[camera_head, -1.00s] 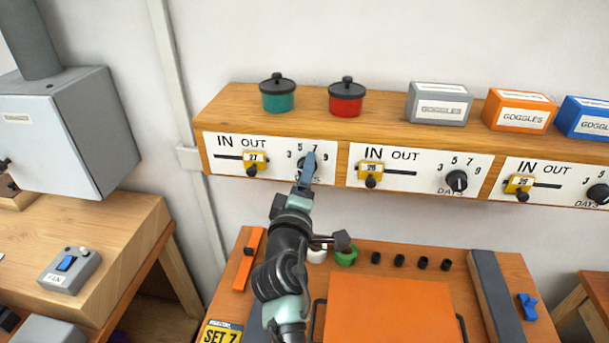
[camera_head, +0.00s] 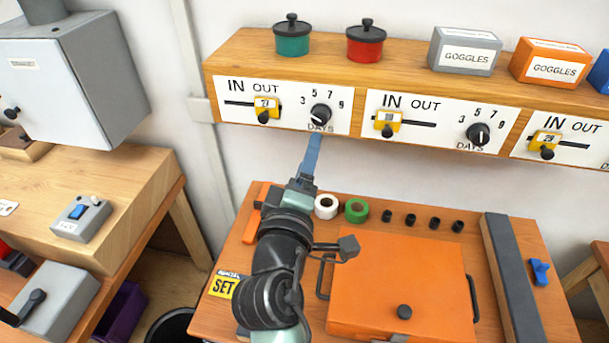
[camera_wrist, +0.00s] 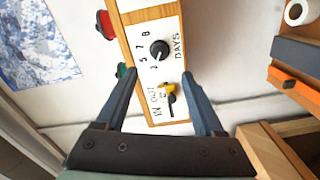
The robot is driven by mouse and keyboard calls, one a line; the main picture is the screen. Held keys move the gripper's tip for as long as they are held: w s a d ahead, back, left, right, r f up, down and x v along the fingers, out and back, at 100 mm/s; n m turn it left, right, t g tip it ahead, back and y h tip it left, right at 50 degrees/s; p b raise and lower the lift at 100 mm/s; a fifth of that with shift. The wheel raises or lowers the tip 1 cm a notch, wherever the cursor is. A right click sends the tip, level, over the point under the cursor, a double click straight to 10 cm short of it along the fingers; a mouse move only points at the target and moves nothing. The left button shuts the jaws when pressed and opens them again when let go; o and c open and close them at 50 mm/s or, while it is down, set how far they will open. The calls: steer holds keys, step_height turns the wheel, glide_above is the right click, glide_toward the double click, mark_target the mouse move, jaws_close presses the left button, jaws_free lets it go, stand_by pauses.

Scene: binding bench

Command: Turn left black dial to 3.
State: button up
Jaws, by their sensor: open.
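The left black dial (camera_head: 321,115) is a round knob on the left white panel (camera_head: 240,116), with 3, 5, 7 and 9 around its top and DAYS below. A light pointer mark shows on it, but I cannot surely read its number. It also shows in the wrist view (camera_wrist: 159,50), ahead of the fingertips. My gripper (camera_head: 314,140) is just below the dial, apart from it, with blue fingers. In the wrist view my gripper (camera_wrist: 159,72) is open and empty, its fingers spread wide over the panel.
A yellow slider tag (camera_head: 266,106) with a black knob sits left of the dial. More panels with dials continue right. Green (camera_head: 292,40) and red (camera_head: 366,44) pots stand on the shelf above. An orange case (camera_head: 400,285) and tape rolls lie on the bench below.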

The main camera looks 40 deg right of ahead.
steer(key=shift+v, duration=1.25)
